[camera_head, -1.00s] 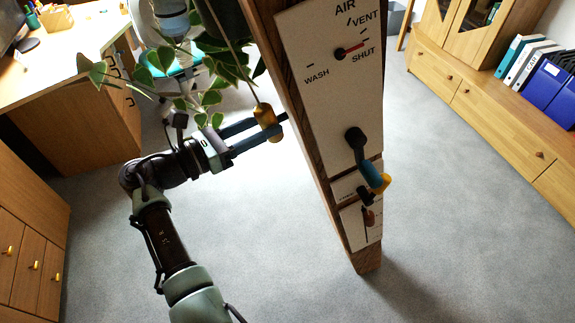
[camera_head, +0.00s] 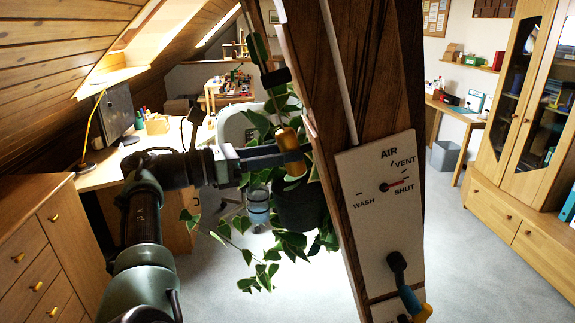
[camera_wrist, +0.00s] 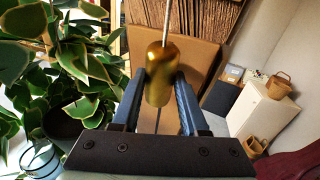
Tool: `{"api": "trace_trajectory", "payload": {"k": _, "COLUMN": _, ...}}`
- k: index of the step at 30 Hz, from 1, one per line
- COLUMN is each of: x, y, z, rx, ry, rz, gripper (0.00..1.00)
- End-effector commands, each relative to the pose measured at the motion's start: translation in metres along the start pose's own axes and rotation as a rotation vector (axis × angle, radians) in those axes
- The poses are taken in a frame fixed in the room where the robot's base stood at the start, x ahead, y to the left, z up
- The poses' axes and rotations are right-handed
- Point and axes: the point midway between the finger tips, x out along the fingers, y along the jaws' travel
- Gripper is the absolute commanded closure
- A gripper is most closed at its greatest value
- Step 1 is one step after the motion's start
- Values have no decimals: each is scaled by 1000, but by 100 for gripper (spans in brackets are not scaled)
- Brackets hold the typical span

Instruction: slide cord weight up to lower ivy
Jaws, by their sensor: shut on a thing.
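The cord weight (camera_head: 290,151) is a gold-brown cylinder on a thin cord. My gripper (camera_head: 275,156) is shut on it, beside the left face of the timber brace (camera_head: 378,80). In the wrist view the weight (camera_wrist: 159,77) stands upright between the two blue fingers (camera_wrist: 160,97), with the cord running above and below it. The ivy (camera_head: 265,265) hangs in a dark pot (camera_head: 301,205) just behind and below my gripper. Its leaves also fill the left of the wrist view (camera_wrist: 75,62).
A dark fitting (camera_head: 275,77) sits on the brace above the weight. A desk and drawers (camera_head: 40,255) stand left; a cabinet (camera_head: 520,120) stands right.

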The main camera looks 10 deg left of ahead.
Motion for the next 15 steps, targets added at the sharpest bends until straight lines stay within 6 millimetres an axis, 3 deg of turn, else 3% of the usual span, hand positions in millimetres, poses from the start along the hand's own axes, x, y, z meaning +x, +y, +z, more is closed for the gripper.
{"api": "trace_trajectory", "payload": {"k": 3, "x": -1, "y": 0, "z": 10, "rx": 3, "ry": -7, "rz": 0, "gripper": 100}}
{"api": "trace_trajectory", "payload": {"k": 14, "x": -2, "y": 1, "z": 12, "rx": 6, "ry": -8, "rz": 4, "gripper": 100}}
{"api": "trace_trajectory", "payload": {"k": 15, "x": -2, "y": 1, "z": 12, "rx": 6, "ry": -8, "rz": 5, "gripper": 55}}
